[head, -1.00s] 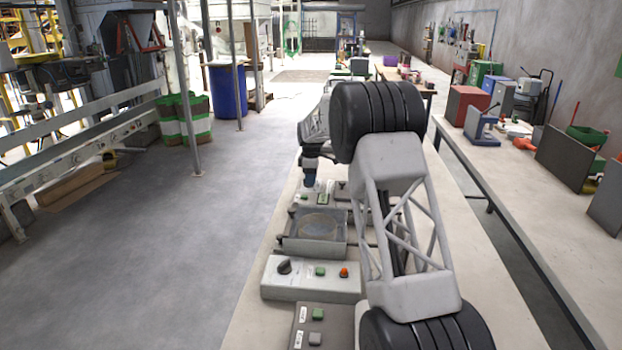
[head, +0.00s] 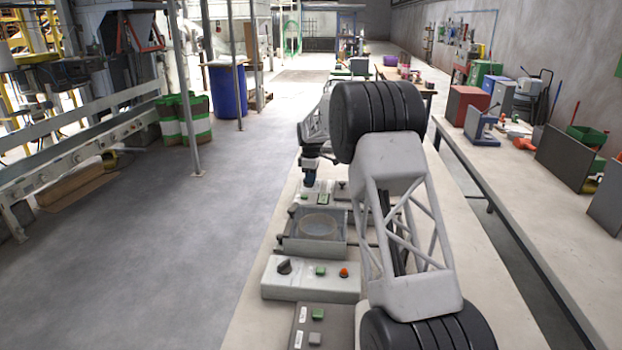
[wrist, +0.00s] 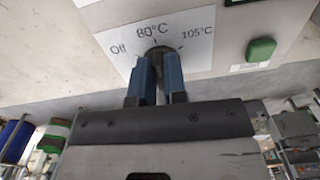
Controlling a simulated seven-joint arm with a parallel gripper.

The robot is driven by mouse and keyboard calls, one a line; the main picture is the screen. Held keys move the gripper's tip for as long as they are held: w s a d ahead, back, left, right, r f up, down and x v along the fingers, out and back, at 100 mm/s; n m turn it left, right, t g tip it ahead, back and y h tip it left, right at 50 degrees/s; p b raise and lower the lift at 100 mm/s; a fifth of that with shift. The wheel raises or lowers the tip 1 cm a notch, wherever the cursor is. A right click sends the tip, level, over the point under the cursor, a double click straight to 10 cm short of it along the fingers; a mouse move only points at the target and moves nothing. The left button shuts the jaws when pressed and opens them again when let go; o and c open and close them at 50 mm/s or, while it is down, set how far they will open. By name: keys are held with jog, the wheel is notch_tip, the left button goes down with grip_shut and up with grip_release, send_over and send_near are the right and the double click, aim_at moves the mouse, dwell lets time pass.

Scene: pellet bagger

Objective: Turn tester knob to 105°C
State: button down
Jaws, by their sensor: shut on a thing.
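The tester knob (wrist: 158,53) is dark and round, on a white label plate marked Off, 80°C and 105°C in the wrist view. My gripper (wrist: 158,62) has blue fingers shut on the knob, one on each side. The 80°C mark is just above the knob, Off is to its left and 105°C (wrist: 198,32) to its right. The fingers hide much of the knob, and I cannot tell exactly where its pointer stands. In the head view my gripper (head: 309,178) is small, pointing down at the tester on the bench, where the knob is hidden.
A green button (wrist: 260,50) sits right of the label plate. Nearer on the bench are a metal tray (head: 290,245) and a control box (head: 310,292) with a dark knob and green and orange buttons.

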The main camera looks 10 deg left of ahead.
jog(key=m, duration=0.5)
jog(key=shift+s+a+m, duration=0.1)
jog(key=shift+s+m, duration=0.15)
jog(key=shift+m, duration=0.15)
jog(key=m, duration=0.5)
jog(key=shift+s+a+m, duration=0.15)
jog(key=shift+m, duration=0.15)
jog(key=c, duration=1.2)
grip_release()
jog(key=shift+o, duration=0.2)
jog(key=shift+r, duration=0.15)
notch_tip(320, 180, up, 8)
jog(key=shift+f, duration=0.2)
